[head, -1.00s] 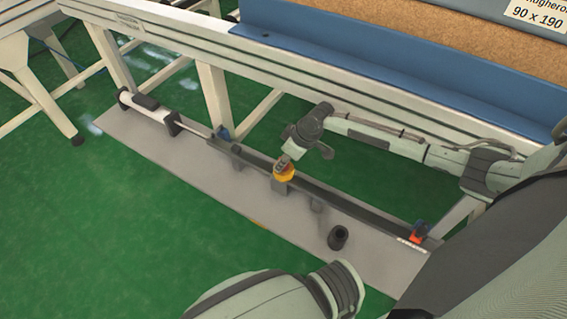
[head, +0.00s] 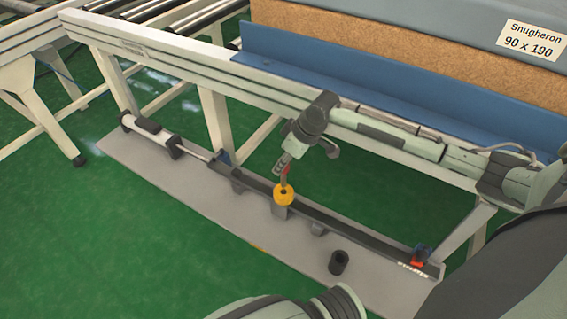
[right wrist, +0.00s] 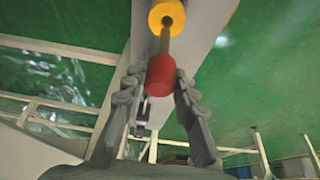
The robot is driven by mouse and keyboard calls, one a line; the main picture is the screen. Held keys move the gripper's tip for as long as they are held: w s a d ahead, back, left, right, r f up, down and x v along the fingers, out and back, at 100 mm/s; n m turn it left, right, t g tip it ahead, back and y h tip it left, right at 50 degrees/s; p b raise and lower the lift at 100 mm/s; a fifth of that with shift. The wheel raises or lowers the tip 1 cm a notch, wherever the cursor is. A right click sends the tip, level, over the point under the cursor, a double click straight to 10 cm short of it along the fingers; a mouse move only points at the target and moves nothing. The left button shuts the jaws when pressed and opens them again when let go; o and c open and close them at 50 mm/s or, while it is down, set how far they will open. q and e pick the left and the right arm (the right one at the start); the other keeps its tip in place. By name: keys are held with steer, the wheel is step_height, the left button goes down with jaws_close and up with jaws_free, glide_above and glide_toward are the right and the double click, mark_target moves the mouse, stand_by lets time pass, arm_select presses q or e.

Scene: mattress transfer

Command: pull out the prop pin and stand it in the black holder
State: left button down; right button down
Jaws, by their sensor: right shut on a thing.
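The prop pin has a red knob (right wrist: 160,78) and a thin metal shaft (head: 284,181). My right gripper (head: 283,168) is shut on the red knob, with a finger on either side of it. The shaft runs from the knob to the yellow collar (head: 284,195), which also shows at the top of the right wrist view (right wrist: 167,14). A length of bare shaft shows above the collar; its lower end is hidden. The black holder (head: 338,262) is a short upright cylinder with an open top, on the grey plate to the right. My left gripper is not in view.
The grey plate (head: 190,187) lies on the green floor, carrying a long dark bar (head: 335,225) and a cylinder (head: 150,127). The bench frame (head: 215,115) stands close behind. The plate between collar and holder is mostly clear.

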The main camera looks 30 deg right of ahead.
steer(key=shift+r+p, duration=0.6)
steer(key=shift+r, duration=0.65)
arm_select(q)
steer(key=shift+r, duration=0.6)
arm_select(e)
steer(key=shift+r, duration=2.5)
